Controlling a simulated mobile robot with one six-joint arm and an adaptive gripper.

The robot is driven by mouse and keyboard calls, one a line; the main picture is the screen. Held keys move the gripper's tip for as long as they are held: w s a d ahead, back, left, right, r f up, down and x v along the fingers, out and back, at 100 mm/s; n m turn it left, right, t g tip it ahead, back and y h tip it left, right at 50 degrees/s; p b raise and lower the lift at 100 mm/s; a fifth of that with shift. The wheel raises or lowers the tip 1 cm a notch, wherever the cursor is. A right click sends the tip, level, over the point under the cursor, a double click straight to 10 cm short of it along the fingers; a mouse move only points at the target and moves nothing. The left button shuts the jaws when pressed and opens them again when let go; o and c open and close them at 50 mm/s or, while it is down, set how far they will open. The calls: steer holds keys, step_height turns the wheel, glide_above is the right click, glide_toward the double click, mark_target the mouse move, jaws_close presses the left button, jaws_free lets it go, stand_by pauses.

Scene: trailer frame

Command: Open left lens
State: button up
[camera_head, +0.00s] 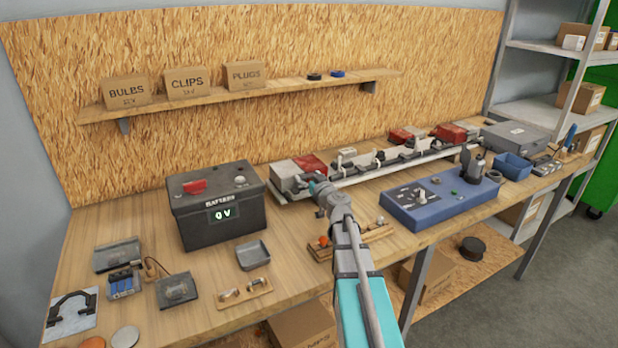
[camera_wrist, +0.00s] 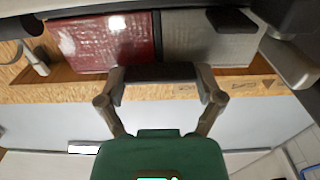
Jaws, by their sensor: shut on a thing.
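The left lamp at the near end of the trailer frame has a grey lens part (camera_head: 284,172) and a red lens part (camera_head: 311,163). In the wrist view the red part (camera_wrist: 103,42) is at left and the grey part (camera_wrist: 208,40) at right, side by side. My gripper (camera_head: 318,183) is at the front of this lamp. In the wrist view my gripper (camera_wrist: 160,78) is shut on a dark tab (camera_wrist: 160,72) at the lower edge of the lamp. Where the tab joins the lamp is partly hidden by the fingers.
A black battery (camera_head: 217,205) reading 0 V stands left. A blue control box (camera_head: 440,200) sits right of my arm. The trailer frame (camera_head: 400,163) runs back right to another red and grey lamp (camera_head: 452,132). Small trays and parts lie at front left.

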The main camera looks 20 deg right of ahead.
steer(key=shift+c, duration=1.2)
steer(key=shift+r, duration=0.15)
